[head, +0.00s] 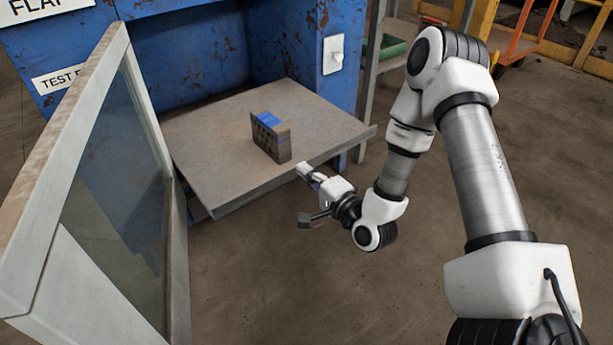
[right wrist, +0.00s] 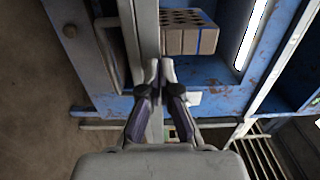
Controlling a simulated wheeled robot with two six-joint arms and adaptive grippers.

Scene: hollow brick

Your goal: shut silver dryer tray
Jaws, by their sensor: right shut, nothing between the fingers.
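The silver tray (head: 215,155) is pulled out of the blue dryer cabinet (head: 190,65) and juts forward over the floor. A brown hollow brick (head: 271,138) with a blue band stands on it. The brick also shows in the right wrist view (right wrist: 188,38). My right gripper (head: 305,171) is shut and empty, close to the tray's front edge near its right part. In the right wrist view its fingertips (right wrist: 163,70) are together beside a grey edge of the tray (right wrist: 147,25). Whether they touch it I cannot tell. My left gripper is not in view.
A framed glass door (head: 115,190) stands open on the left, close to the tray's left side. A white switch (head: 333,54) is on the cabinet's right post. A shelf rack with a green bin (head: 392,47) stands behind. The floor in front is clear.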

